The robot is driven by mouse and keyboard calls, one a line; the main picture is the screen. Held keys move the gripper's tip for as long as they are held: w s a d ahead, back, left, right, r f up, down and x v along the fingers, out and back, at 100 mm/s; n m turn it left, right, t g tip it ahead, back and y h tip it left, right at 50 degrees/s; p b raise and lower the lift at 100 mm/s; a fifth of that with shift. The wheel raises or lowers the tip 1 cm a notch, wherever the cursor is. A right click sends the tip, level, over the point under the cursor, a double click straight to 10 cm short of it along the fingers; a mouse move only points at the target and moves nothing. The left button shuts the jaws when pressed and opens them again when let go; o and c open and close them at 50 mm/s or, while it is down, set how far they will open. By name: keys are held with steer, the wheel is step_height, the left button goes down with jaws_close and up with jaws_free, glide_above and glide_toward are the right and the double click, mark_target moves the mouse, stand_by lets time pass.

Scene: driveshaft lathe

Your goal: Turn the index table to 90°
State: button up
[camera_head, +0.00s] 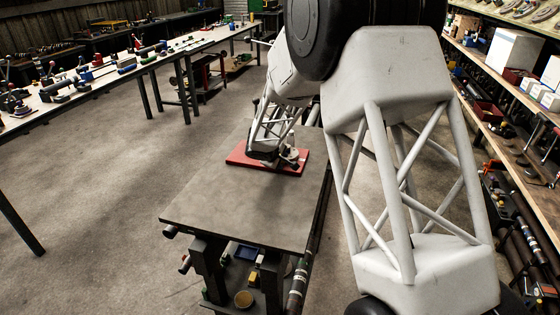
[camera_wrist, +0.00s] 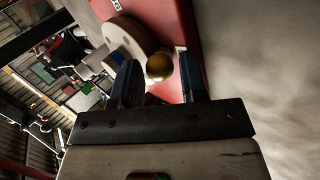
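The index table shows in the wrist view as a pale round disc (camera_wrist: 126,40) on a red base plate (camera_wrist: 175,18). A brass-coloured ball knob (camera_wrist: 159,66) sits beside the disc's edge. My gripper (camera_wrist: 161,74) is open, with one dark finger on each side of the knob. A small gap shows between the knob and the right finger; contact with the left finger is hard to tell. In the head view the red plate (camera_head: 240,158) lies on the workbench, and my gripper is over it, largely hiding the disc. No angle marks are readable.
The workbench top (camera_head: 240,205) is bare in front of the red plate. Yellow and blue items lie on its lower shelf. A long bench (camera_head: 140,68) with tools stands at the left. Shelving with boxes (camera_head: 512,52) lines the right. Open floor lies between.

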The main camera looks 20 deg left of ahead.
steer(key=shift+c, duration=0.3)
jaws_close()
